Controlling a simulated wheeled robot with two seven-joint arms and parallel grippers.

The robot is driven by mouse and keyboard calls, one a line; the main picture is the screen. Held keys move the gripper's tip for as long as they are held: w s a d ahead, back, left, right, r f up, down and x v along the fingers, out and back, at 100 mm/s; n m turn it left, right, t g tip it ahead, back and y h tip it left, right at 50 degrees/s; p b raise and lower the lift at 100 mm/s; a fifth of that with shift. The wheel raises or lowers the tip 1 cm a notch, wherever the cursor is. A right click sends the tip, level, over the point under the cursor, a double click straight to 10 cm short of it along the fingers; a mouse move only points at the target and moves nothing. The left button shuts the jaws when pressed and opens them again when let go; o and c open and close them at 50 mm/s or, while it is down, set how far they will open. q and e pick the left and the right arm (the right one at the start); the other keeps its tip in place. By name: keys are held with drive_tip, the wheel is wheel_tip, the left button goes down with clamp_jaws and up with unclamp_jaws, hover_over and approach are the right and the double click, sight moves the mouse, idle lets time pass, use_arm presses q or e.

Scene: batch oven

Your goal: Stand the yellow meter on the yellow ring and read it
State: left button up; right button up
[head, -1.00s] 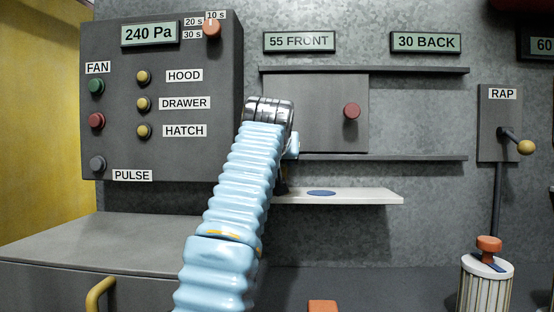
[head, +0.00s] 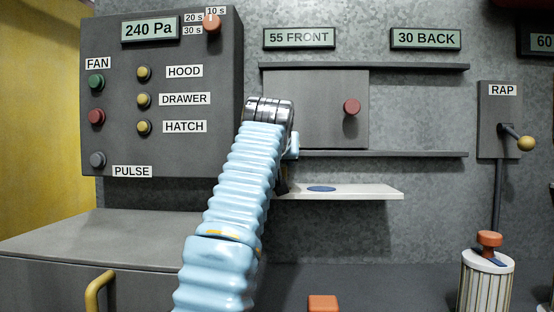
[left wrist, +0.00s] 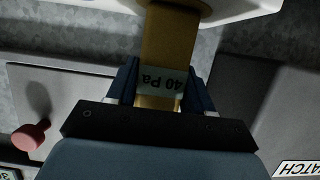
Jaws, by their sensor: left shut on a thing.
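The yellow meter (left wrist: 168,42) is between the fingers of my left gripper (left wrist: 160,88) in the left wrist view. Its small display (left wrist: 160,80) appears upside down and shows "40 Pa"; a finger borders it, so I cannot tell if a digit is covered. The meter's far end is against or just over a white shelf (left wrist: 228,9). In the head view my left gripper (head: 283,183) is mostly behind my arm, at the left end of the white shelf (head: 365,193). The meter is hidden there. I see no yellow ring. My right gripper is out of view.
A blue oval (head: 321,189) lies on the shelf, right of my gripper. Above is a sliding panel (head: 320,120) with a red knob (head: 352,106). A control box (head: 160,100) reading 240 Pa stands left. A rap lever (head: 525,143) and a striped canister (head: 486,285) are right.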

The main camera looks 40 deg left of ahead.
use_arm(q)
drive_tip(key=shift+f, duration=0.1)
drive_tip(key=o, duration=1.2)
